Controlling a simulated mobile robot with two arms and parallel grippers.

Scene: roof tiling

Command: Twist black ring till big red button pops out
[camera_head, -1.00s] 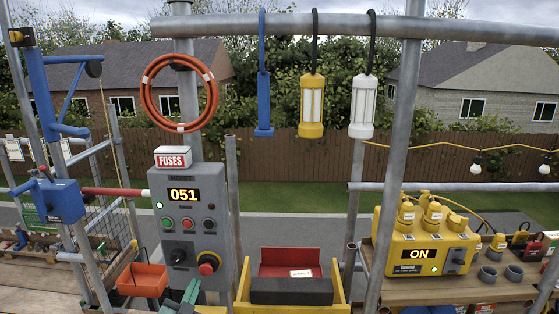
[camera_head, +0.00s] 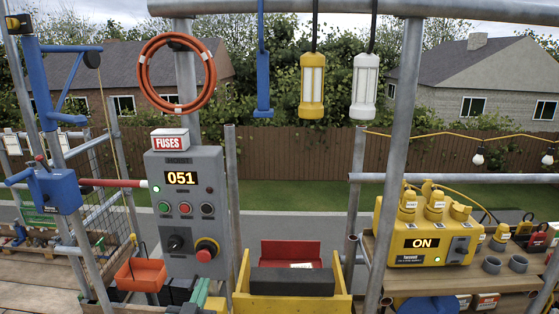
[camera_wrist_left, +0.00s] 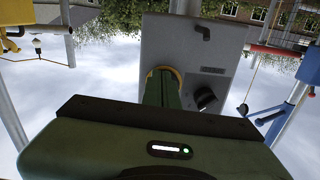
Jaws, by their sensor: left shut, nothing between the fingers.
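The grey control box (camera_head: 186,225) hangs on a pole in the head view and reads 051. My right gripper is not in view.
A black rotary knob (camera_head: 176,243) is left of the button. An orange bin (camera_head: 141,276) stands lower left, a yellow tray (camera_head: 243,285) with a dark block lower right. The yellow ON unit (camera_head: 430,235) is farther right.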

